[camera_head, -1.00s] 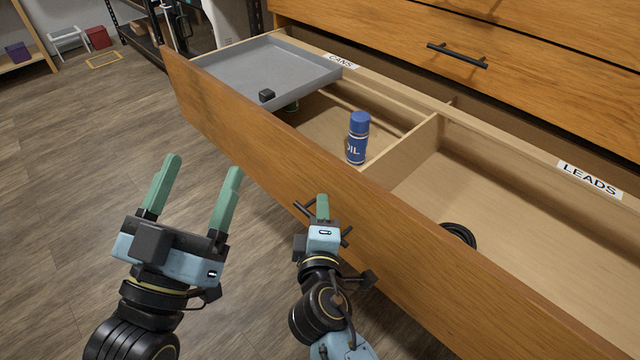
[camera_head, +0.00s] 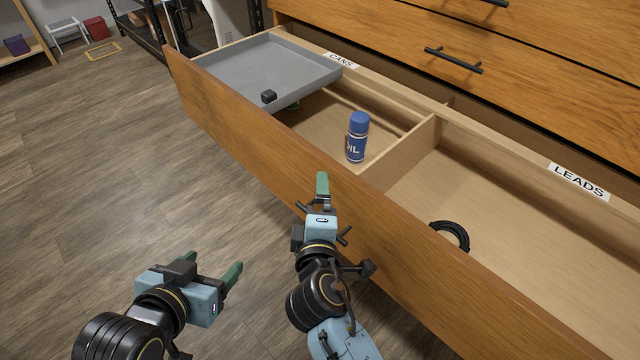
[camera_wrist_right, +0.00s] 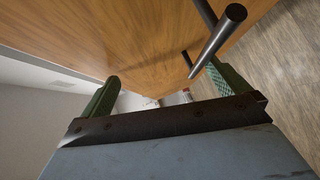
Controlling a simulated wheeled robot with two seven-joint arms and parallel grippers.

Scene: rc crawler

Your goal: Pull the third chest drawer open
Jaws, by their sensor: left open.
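The wooden chest drawer (camera_head: 400,255) stands pulled out, its inside showing. It holds a grey tray (camera_head: 262,68), a blue oil can (camera_head: 357,138) standing upright, and a black coil (camera_head: 452,235). My right gripper (camera_head: 322,186) is at the outside of the drawer front, by its dark bar handle (camera_head: 344,236). In the right wrist view its fingers (camera_wrist_right: 163,92) are apart, and the handle bar (camera_wrist_right: 222,40) passes close in front of the right finger. Whether the bar lies between the fingers is unclear. My left gripper (camera_head: 212,266) is open and empty over the floor, left of the drawer.
Closed drawers with a dark handle (camera_head: 453,60) are above the open one. Labels CANS (camera_head: 341,60) and LEADS (camera_head: 579,181) mark the compartments. Shelving stands at the back left. The wooden floor (camera_head: 90,170) at left is clear.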

